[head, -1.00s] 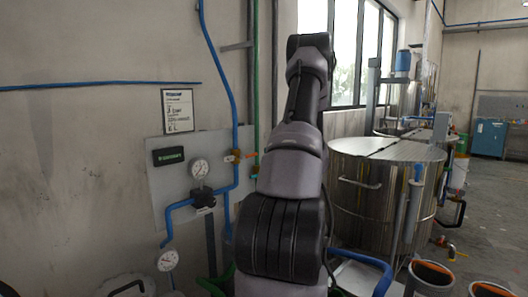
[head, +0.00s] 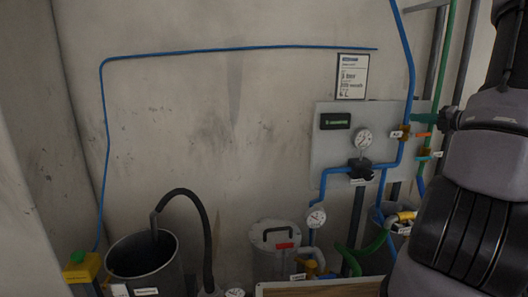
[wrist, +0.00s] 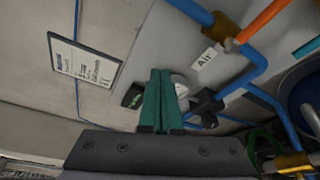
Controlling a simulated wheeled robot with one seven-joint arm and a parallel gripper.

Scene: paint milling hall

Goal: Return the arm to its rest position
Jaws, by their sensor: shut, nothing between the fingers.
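My gripper (wrist: 160,100) shows in the wrist view, its two green fingers pressed together with nothing between them. It points toward the wall panel, and its fingers partly cover the round gauge and the dark display. I cannot tell how far the fingers are from the panel.
A grey panel (head: 336,150) on the wall carries a gauge (head: 362,140), a display and blue pipes (head: 408,60). Below stand a dark bucket (head: 143,268) with a black hose and a lidded grey vessel (head: 275,262). A white sign (head: 351,76) hangs above the panel.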

